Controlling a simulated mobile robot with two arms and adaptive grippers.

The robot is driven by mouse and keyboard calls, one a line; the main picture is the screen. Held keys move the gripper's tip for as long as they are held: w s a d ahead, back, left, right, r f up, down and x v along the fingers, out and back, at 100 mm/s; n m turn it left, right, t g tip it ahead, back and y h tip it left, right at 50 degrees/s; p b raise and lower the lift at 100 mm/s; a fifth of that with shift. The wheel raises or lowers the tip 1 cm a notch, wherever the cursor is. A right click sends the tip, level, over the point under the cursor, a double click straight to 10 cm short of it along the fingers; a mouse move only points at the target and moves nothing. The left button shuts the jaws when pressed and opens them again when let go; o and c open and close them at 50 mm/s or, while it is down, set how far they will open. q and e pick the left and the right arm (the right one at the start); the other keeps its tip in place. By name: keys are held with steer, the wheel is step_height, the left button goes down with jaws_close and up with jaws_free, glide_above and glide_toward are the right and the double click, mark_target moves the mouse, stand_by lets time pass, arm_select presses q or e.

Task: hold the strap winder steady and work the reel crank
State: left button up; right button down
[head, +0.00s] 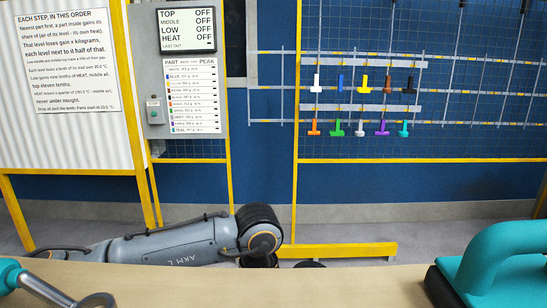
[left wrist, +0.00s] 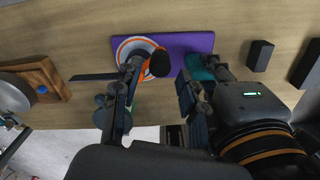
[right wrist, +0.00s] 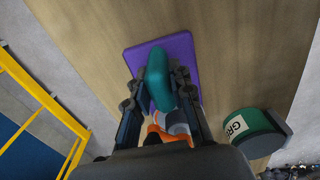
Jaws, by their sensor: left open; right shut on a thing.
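The strap winder has a flat purple base (left wrist: 204,41), an orange-and-white reel (left wrist: 127,44) and a teal handle (left wrist: 196,68). The black crank knob (left wrist: 160,63) stands out over the reel. In the right wrist view the purple base (right wrist: 186,46) lies on the table, and the teal handle (right wrist: 157,72) is between the fingers of my right gripper (right wrist: 158,85), which is shut on it. The orange reel (right wrist: 165,133) is partly hidden behind the gripper. My left gripper (left wrist: 158,76) is open, its fingers either side of the crank knob; contact cannot be told. The head view shows neither gripper nor the winder.
A wooden block (left wrist: 42,72) with a blue dot lies left in the left wrist view; dark blocks (left wrist: 260,55) stand right. A labelled green cylinder (right wrist: 255,130) is close to my right gripper. Teal-handled equipment (head: 500,250) stands at the table's right. Bare table (head: 340,285) lies between.

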arm_select(q)
steer(key=shift+f, duration=1.95)
